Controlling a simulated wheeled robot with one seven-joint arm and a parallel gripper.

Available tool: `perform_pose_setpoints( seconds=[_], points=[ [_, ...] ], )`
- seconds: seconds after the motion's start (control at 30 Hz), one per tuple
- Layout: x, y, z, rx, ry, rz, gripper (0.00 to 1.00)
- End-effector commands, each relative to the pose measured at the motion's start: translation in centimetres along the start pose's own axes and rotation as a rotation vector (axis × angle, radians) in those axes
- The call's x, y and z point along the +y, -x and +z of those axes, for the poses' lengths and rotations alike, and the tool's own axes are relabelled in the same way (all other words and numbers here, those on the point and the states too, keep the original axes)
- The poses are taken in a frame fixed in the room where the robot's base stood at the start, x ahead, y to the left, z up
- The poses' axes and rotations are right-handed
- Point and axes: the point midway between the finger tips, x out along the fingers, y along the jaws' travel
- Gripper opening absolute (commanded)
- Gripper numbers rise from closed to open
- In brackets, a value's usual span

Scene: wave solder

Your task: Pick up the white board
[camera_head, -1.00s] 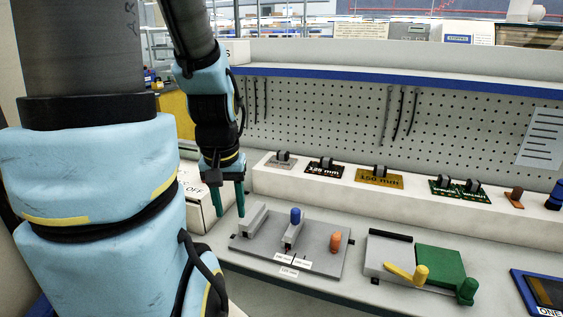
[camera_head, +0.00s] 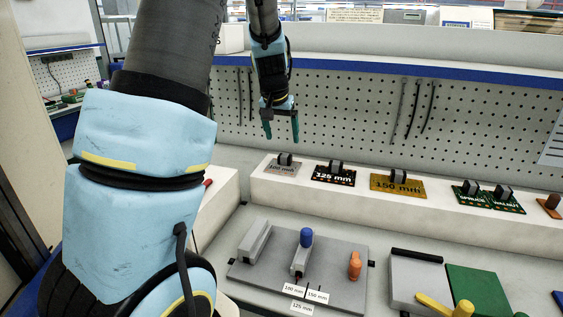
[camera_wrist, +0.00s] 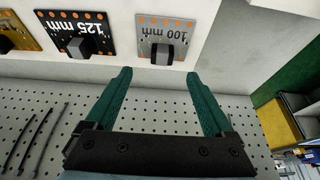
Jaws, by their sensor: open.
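The whitish-grey board marked 100 mm (camera_head: 282,171) lies flat at the left end of the raised white shelf, with a dark block-shaped grip on top. In the wrist view the same board (camera_wrist: 175,28) is at the top middle, its print upside down. My gripper (camera_head: 282,139) is open and empty, fingers pointing down, above the shelf near this board. In the wrist view the green fingertips of my gripper (camera_wrist: 157,76) are apart, and the board's dark grip lies just beyond the gap between them. The fingers are not touching the board.
Below is a grey fixture (camera_head: 335,266) with a blue knob and an orange handle. A pegboard (camera_head: 350,110) stands behind the shelf.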

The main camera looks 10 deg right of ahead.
Motion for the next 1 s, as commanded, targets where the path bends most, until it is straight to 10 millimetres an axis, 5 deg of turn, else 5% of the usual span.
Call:
perform_pose_setpoints(
  seconds=[0.7, 1.0],
  points=[
    [-0.5, -8.2, 0.3, -0.003, 0.002, -0.001, 0.88],
    [-0.4, -8.7, 0.3, -0.001, 0.003, 0.000, 0.88]
  ],
)
